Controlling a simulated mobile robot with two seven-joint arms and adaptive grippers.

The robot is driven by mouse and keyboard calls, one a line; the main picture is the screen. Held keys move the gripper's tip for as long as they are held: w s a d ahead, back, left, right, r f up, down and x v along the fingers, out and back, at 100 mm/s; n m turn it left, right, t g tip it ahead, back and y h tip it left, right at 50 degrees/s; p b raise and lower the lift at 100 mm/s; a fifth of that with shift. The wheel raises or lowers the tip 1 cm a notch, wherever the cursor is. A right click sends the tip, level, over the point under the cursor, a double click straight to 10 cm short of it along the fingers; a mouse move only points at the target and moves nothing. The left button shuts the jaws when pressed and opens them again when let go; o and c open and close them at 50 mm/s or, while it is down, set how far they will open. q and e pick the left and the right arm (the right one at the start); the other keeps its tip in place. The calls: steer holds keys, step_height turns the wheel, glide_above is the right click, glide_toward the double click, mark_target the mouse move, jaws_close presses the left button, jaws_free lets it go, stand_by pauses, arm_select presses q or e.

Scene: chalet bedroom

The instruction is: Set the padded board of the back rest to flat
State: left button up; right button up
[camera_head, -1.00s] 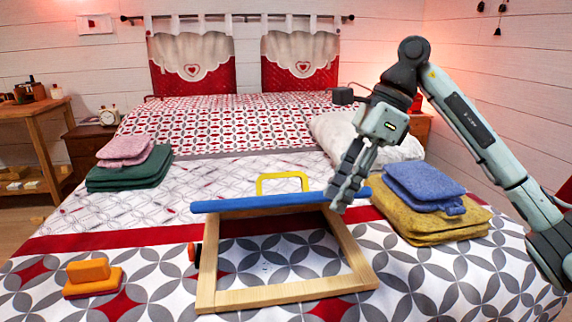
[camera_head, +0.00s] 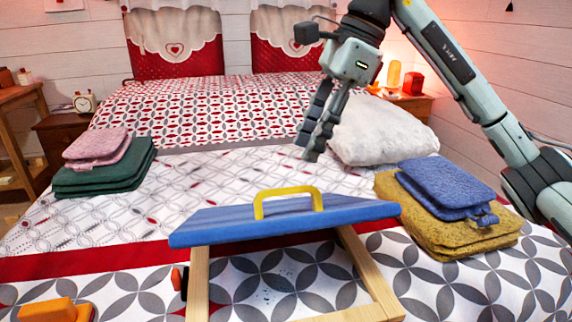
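The back rest stands on the bed as a pale wooden frame (camera_head: 365,268) with a blue padded board (camera_head: 225,218) above it. The board is raised off the bed. Its upper face shows as a narrow strip; its exact tilt is hard to tell. A yellow handle (camera_head: 289,191) stands up from the board. My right gripper (camera_head: 308,149) hangs behind and above the board, fingers pointing down, apart from the board and handle in the picture. It holds nothing that I can see; its finger gap is hard to judge from this side. My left gripper is out of view.
Folded blue (camera_head: 440,185) and mustard (camera_head: 455,237) cloths lie right of the frame. Pink (camera_head: 97,146) and green (camera_head: 105,180) cloths lie at the left. A white pillow (camera_head: 382,130) lies behind my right gripper. An orange object (camera_head: 50,312) sits at the front left.

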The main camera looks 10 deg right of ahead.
mark_target(288, 187)
steer(key=x, duration=0.7)
steer(key=shift+s+a+f, duration=0.1)
steer(key=shift+s+f, duration=0.15)
steer(key=shift+s, duration=0.05)
jaws_close()
